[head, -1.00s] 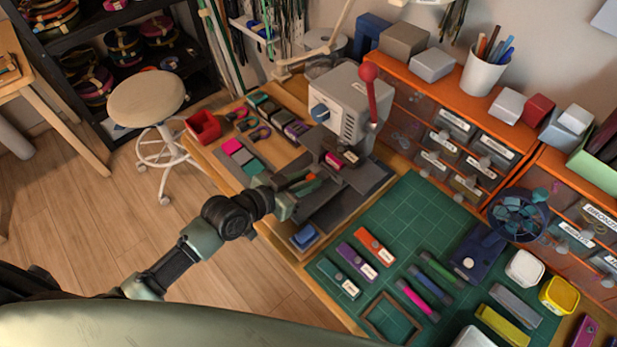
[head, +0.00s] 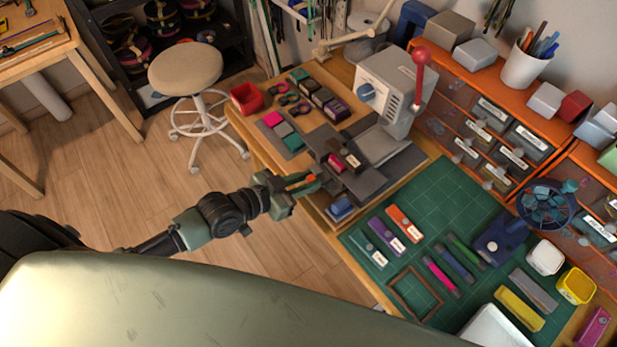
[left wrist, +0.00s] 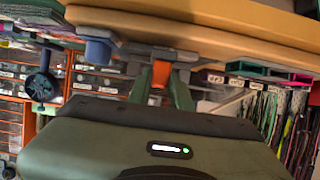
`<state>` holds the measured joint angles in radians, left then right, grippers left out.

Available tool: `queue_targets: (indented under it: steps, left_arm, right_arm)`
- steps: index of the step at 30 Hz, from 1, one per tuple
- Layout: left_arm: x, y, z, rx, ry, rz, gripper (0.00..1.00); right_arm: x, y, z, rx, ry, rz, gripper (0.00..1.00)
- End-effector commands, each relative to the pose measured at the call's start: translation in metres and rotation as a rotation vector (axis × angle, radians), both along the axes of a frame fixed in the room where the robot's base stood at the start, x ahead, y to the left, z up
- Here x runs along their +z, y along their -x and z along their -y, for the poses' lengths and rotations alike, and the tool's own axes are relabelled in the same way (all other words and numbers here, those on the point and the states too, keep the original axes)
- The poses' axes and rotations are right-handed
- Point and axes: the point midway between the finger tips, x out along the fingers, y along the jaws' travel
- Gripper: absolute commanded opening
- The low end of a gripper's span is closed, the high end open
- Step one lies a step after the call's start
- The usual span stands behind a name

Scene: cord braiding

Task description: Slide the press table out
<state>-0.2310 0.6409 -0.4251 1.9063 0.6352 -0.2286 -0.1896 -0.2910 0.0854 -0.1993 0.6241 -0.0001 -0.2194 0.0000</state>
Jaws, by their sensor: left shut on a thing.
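The grey press (head: 388,88) with a red-knobbed lever (head: 420,56) stands at the back of the wooden bench. Its dark grey press table (head: 322,146) sticks out from under the press toward my left arm, with small dark red and pink pieces (head: 345,162) on it. My left gripper (head: 308,183) is at the table's front edge, shut on an orange part that looks like its handle. That orange part (left wrist: 161,74) shows between the fingers in the left wrist view. The exact grip is small in the head view. My right gripper is not in view.
A green cutting mat (head: 448,195) with several coloured bars lies right of the press. A red bin (head: 246,98) and small parts lie left of the press. A stool (head: 185,68) stands on the open floor.

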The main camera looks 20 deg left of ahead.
Motion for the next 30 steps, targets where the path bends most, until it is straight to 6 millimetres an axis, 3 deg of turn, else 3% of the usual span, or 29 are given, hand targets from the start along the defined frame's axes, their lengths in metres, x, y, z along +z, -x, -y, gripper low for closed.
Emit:
queue_targets:
  steps: [1, 2, 4, 17, 30]
  left_arm:
    - [-0.001, 0.000, 0.000, 0.000, -0.001, -0.001, 0.00]
    - [-0.001, 0.000, 0.000, 0.000, -0.001, -0.001, 0.25]
    - [-0.001, 0.000, 0.000, 0.000, -0.001, -0.001, 0.42]
    - [0.001, 0.005, -0.004, 0.001, -0.001, -0.001, 0.42]
    - [0.023, 0.051, -0.033, 0.000, -0.001, -0.003, 0.42]
  right_arm:
    - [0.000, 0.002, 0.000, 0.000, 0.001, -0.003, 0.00]
    - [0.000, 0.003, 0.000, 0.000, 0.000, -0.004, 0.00]
    - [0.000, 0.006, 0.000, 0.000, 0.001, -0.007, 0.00]
    - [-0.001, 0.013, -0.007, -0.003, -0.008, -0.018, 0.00]
    - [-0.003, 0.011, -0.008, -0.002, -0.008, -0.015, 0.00]
